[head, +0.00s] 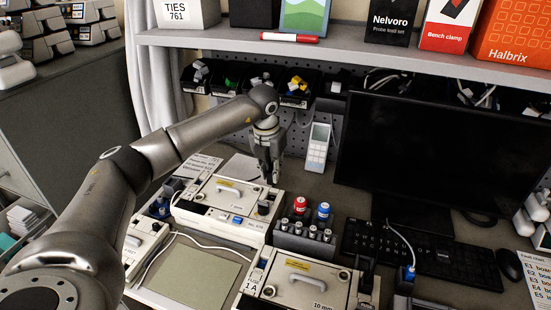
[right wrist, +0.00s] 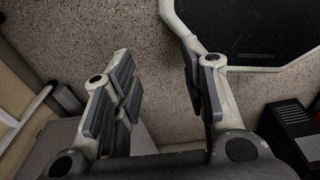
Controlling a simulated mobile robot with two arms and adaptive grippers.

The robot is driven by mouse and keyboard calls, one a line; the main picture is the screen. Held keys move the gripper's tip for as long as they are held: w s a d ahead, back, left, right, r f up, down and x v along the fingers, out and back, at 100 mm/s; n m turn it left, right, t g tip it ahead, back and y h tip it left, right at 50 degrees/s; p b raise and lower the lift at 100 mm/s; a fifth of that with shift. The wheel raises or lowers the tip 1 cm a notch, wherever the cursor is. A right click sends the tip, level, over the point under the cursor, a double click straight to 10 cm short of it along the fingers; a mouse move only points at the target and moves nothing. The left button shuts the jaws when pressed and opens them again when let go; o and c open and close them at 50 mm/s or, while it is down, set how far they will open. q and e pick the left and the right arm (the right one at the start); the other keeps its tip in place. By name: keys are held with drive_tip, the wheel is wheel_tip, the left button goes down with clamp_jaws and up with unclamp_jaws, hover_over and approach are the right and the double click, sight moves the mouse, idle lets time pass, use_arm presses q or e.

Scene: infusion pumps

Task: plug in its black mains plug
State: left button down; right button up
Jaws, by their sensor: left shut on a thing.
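My left gripper (head: 270,172) points down behind the back edge of a cream pump (head: 200,206) with a grey handle. It is shut on a small dark thing at its tips, mostly hidden by the fingers; I cannot tell for sure that it is the black mains plug. A second cream pump (head: 270,295) stands at the front, and part of another (head: 140,245) shows at the left. In the right wrist view my right gripper (right wrist: 158,78) is open and empty, over the speckled floor.
A block with red and blue capped items (head: 300,238) stands right of the middle pump. A monitor (head: 440,155), keyboard (head: 400,245) and a blue plug with a white cable (head: 409,273) are at the right. A shelf (head: 330,52) overhangs the back. A flat greenish mat (head: 195,275) lies in front.

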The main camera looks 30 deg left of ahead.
sight(271, 182)
use_arm(q)
drive_tip(key=shift+w+a+n, duration=0.35)
drive_tip(key=shift+n, duration=0.25)
drive_tip(key=shift+s+f+b, duration=0.1)
drive_tip(key=shift+f+b, duration=0.4)
drive_tip(key=shift+f, duration=0.15)
wheel_tip(271, 182, down, 4)
drive_tip(key=b, duration=0.2)
drive_tip(key=shift+b, duration=0.3)
drive_tip(key=shift+f, duration=0.2)
use_arm(e)
drive_tip(key=f, duration=0.1)
drive_tip(key=a+f, duration=0.1)
drive_tip(key=f, duration=0.1)
drive_tip(key=shift+a+f, duration=0.1)
drive_tip(key=shift+f, duration=0.2)
drive_tip(key=shift+d, duration=0.2)
drive_tip(key=shift+d, duration=0.2)
use_arm(q)
drive_tip(key=shift+f+b, duration=0.55)
drive_tip(key=shift+f, duration=0.1)
use_arm(e)
drive_tip(key=shift+w+f, duration=0.1)
drive_tip(key=shift+f, duration=0.4)
drive_tip(key=shift+a, duration=0.25)
